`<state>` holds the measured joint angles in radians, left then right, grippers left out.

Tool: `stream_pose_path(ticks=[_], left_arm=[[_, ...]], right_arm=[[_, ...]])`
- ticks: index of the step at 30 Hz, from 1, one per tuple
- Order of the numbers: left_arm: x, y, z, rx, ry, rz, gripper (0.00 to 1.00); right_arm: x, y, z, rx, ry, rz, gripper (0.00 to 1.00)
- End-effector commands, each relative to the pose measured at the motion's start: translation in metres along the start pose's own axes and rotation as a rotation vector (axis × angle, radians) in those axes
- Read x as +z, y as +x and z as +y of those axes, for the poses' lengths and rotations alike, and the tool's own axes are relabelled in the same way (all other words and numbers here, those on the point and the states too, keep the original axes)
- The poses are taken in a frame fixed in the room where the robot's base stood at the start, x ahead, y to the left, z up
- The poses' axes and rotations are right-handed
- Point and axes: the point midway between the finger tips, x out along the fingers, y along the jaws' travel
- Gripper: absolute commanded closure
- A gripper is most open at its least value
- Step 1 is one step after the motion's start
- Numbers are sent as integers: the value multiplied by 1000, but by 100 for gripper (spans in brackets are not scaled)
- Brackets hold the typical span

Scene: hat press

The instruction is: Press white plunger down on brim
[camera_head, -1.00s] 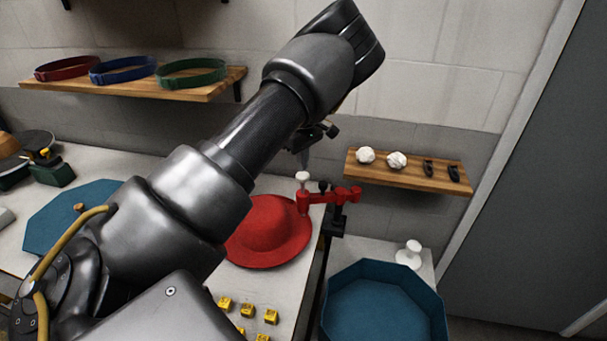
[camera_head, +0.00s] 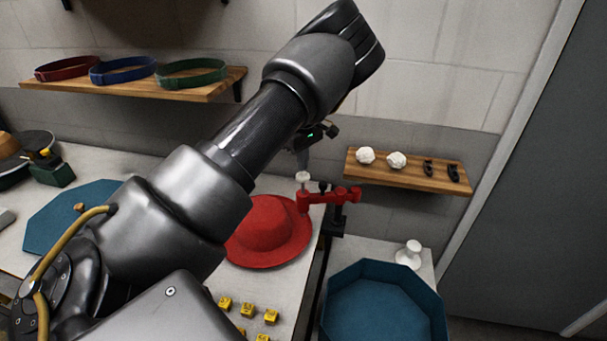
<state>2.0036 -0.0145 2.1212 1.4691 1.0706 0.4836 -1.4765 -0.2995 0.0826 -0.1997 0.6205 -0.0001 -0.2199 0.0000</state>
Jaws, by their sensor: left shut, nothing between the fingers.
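A red hat (camera_head: 270,229) with a wide brim lies on the white worktop, partly hidden by my left arm. A red clamp arm (camera_head: 335,196) reaches over the right side of its brim. The small white plunger (camera_head: 303,177) stands upright at the clamp's left end, above the brim. My left gripper (camera_head: 303,163) points down just above the plunger, shut and empty; it is small and dark here. I cannot tell whether its tips touch the plunger's top. My right gripper is not in view.
A wooden shelf (camera_head: 410,171) with white lumps and black pieces is on the wall right of the gripper. A blue octagonal bin (camera_head: 385,305) stands at lower right, a white knobbed piece (camera_head: 410,254) behind it. Several yellow blocks (camera_head: 247,309) lie in front of the hat.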

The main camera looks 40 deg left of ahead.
Motion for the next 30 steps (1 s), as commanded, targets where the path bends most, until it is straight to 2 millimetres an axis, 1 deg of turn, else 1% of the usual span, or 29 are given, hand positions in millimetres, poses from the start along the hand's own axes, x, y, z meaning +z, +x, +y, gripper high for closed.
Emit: stream_pose_path(ticks=[10,30], left_arm=[[0,3,0,0,0,0,100],[0,23,0,-1,0,0,100]], right_arm=[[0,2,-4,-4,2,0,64],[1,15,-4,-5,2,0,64]])
